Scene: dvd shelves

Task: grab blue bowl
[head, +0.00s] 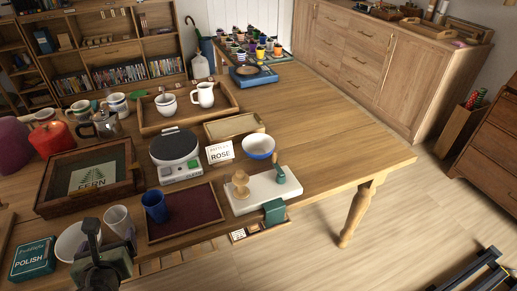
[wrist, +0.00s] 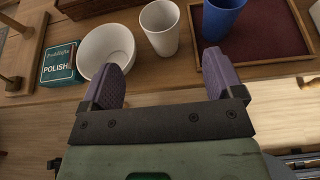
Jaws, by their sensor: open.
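The blue bowl (head: 258,147), blue outside with a pale inside, sits upright on the wooden table right of the middle, behind a white board. It does not show in the wrist view. My gripper (head: 91,236) is at the table's front left edge, far from the blue bowl. In the wrist view my gripper (wrist: 165,68) is open, its two purple fingers apart with nothing held between them. A white bowl (wrist: 103,48) and a white cup (wrist: 160,27) lie just ahead of the fingers.
A blue cup (head: 155,206) stands on a dark red tray (head: 189,213). A white scale (head: 175,152) and a "ROSE" card (head: 220,152) stand left of the blue bowl. The white board (head: 262,192) holds a wooden piece. The table's right part is clear.

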